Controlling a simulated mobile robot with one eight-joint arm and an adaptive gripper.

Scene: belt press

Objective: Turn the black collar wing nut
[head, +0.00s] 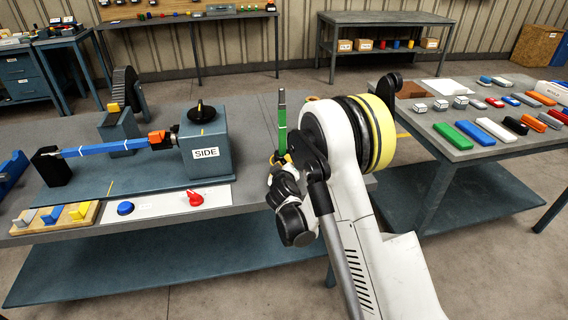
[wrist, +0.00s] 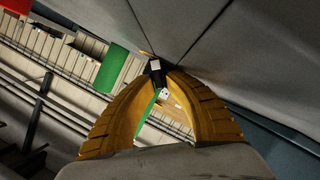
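A black wing-shaped knob (head: 201,112) sits on top of the blue-grey block labelled SIDE (head: 207,150), left of centre in the head view. It looks like the black collar wing nut. My gripper (head: 280,158) is to the right of the block, clear of the knob. In the wrist view, its two yellow fingers (wrist: 155,70) come close together at the tips around a small dark and pale piece. A green and grey upright piece (head: 282,125) rises at the fingers in the head view. I cannot tell whether it is held. The knob is not identifiable in the wrist view.
A blue bar (head: 105,148) runs left from the block, past an orange part (head: 157,137). A red wing-shaped knob (head: 195,198) and blue round knob (head: 125,208) are on a white panel in front. The right table (head: 455,88) carries several coloured blocks.

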